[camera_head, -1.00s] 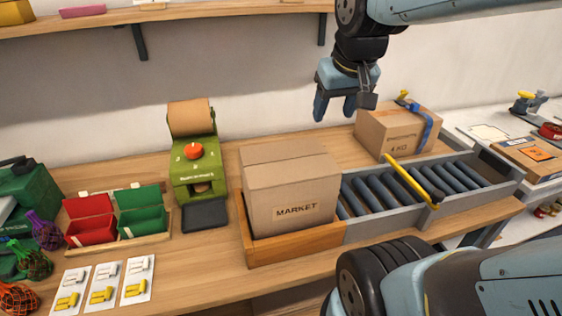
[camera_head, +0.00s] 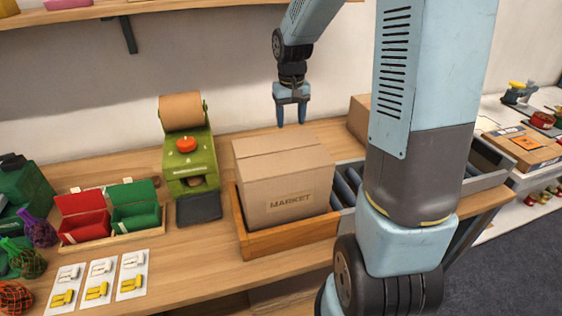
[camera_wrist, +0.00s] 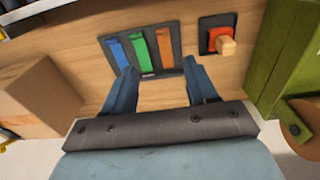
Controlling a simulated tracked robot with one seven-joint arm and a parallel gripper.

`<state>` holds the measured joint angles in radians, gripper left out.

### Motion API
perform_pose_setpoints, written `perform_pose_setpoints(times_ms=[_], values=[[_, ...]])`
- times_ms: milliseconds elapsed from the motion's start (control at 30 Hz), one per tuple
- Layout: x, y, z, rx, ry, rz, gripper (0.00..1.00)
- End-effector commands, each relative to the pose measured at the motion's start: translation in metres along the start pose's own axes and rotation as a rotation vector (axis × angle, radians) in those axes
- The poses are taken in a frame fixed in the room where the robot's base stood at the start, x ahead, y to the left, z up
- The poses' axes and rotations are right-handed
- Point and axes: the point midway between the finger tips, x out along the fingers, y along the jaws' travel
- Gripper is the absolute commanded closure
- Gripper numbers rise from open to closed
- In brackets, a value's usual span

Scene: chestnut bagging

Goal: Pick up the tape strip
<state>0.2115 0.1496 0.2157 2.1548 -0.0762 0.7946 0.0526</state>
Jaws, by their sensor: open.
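A dark rack with three coloured strips shows in the wrist view: a blue strip (camera_wrist: 117,52), a green strip (camera_wrist: 142,47) and an orange strip (camera_wrist: 165,48). Which one the task's tape strip is, I cannot tell. The dark rack (camera_wrist: 152,73) lies on the wooden surface and does not show in the head view. My gripper (camera_head: 291,118) points down behind the MARKET box (camera_head: 285,178). In the wrist view my gripper (camera_wrist: 158,68) is open and empty, its fingertips on either side of the strips' near ends; contact cannot be told.
A dark plate with a red-and-tan block (camera_wrist: 224,44) lies beside the rack. A green dispenser (camera_head: 190,155) stands left of the MARKET box, which sits in a wooden tray (camera_head: 290,240). A second carton (camera_head: 360,117) is partly hidden by my arm.

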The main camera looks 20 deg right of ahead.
Motion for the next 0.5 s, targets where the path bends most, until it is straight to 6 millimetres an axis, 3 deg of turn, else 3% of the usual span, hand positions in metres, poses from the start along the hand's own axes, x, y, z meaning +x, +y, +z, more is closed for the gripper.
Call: perform_pose_setpoints(times_ms=[200, 367, 500], values=[[0.031, 0.000, -0.017, 0.002, -0.040, -0.019, 0.43], [0.043, -0.001, -0.020, 0.002, -0.049, -0.023, 0.43], [0.063, -0.001, -0.019, 0.001, -0.053, -0.023, 0.43]])
